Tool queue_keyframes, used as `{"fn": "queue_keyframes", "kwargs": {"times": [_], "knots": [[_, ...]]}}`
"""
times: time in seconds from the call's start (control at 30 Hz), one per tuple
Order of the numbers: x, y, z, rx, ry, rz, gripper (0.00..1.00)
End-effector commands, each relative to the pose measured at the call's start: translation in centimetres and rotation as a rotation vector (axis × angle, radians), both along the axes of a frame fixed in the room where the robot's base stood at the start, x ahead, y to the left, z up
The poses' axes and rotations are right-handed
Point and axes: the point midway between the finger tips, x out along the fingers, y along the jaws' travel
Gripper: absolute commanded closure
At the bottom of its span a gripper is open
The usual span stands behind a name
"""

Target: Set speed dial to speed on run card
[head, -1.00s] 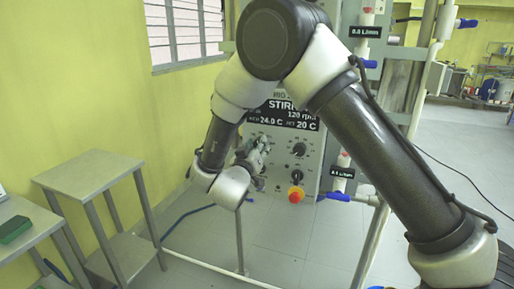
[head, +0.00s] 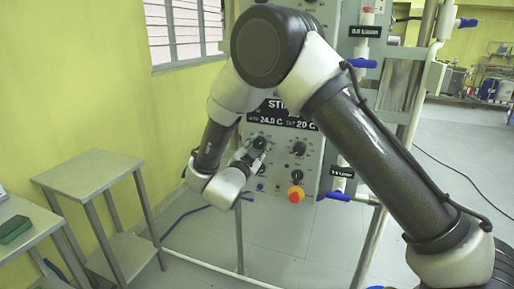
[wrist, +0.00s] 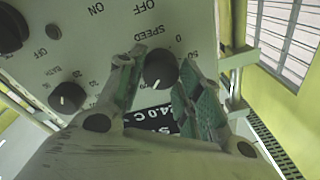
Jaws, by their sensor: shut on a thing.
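The black speed dial (wrist: 160,68) sits on the pale control panel (wrist: 90,50) in the wrist view, under the word SPEED, with 0 and 50 marks beside it. A white line shows on its face. My gripper (wrist: 161,62) has a green-padded finger on each side of the dial and is shut on it. In the head view my gripper (head: 249,154) reaches the dial (head: 259,143) from the lower left. The display (head: 283,115) shows temperatures, 20 C among them; my arm hides the rpm reading. I see no run card.
A second black dial, the bath dial (head: 299,149), is right of the speed dial. A red and yellow button (head: 296,194) is below it. Blue-handled valves (head: 340,196) line the right side. A steel side table (head: 90,172) stands at left.

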Motion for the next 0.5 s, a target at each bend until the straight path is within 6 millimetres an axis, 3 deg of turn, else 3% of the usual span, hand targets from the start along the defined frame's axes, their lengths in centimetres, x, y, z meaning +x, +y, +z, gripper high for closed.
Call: {"fn": "queue_keyframes", "kwargs": {"times": [0.5], "knots": [[-0.04,0.03,-0.14,0.435,-0.182,-0.001,0.89]]}}
